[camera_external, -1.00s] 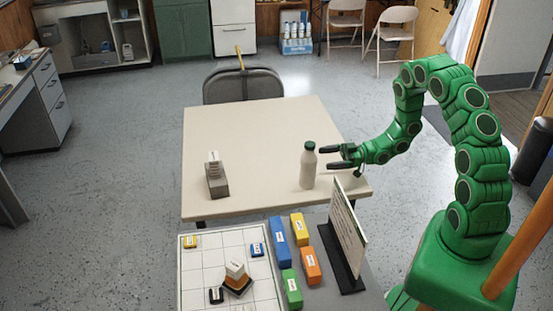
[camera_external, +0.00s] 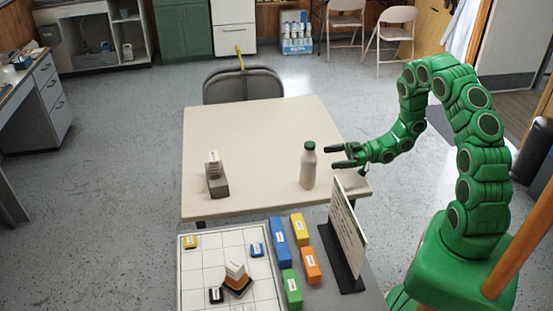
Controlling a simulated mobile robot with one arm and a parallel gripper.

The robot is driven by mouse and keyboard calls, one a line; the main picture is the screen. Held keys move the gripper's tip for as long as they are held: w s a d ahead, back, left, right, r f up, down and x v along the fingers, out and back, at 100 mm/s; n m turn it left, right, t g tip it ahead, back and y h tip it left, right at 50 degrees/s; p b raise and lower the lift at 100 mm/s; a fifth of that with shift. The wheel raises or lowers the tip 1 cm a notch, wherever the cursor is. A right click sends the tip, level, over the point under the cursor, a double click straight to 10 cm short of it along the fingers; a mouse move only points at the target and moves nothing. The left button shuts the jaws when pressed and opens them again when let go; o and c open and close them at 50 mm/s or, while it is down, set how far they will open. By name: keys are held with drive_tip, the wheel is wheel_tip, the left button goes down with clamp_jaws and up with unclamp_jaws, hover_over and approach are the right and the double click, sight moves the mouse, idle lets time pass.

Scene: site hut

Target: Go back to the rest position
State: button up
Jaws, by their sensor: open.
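My gripper (camera_external: 340,157) is at the right side of the beige table (camera_external: 250,130), above its surface. Its two dark fingers point left and are apart, with nothing between them. A pale bottle with a green cap (camera_external: 308,166) stands upright on the table, just left of the fingertips. A small gap shows between the fingers and the bottle. My green arm arches up and back to the right.
A grey block with a white piece (camera_external: 216,182) stands on the table's left. In front are a gridded board (camera_external: 205,257) with small blocks, several coloured blocks (camera_external: 280,242), and an upright sign (camera_external: 349,225). A chair (camera_external: 243,86) stands behind the table.

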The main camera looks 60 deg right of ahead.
drive_tip(key=w+d+r+g+h, duration=0.35)
drive_tip(key=w+d+h, duration=0.25)
drive_tip(key=d+h, duration=0.4)
drive_tip(key=s+d+r+m+g+h, duration=0.1)
drive_tip(key=s+r+m+g+h, duration=0.3)
drive_tip(key=s+r+h, duration=0.6)
drive_tip(key=s+a+r+m+g+y, duration=0.1)
drive_tip(key=s+a+r+g+y, duration=0.1)
drive_tip(key=s+a, duration=0.6)
drive_tip(key=s+a+r+m+g+y, duration=0.2)
drive_tip(key=s+a+r, duration=0.3)
drive_tip(key=s+a, duration=0.3)
drive_tip(key=s+a+r+m+g+y, duration=0.2)
drive_tip(key=s+a, duration=0.6)
drive_tip(key=s, duration=0.6)
drive_tip(key=shift+a+r+g+y, duration=0.3)
drive_tip(key=shift+r+g+y, duration=0.15)
drive_tip(key=shift+r+y, duration=0.2)
drive_tip(key=shift+s, duration=0.1)
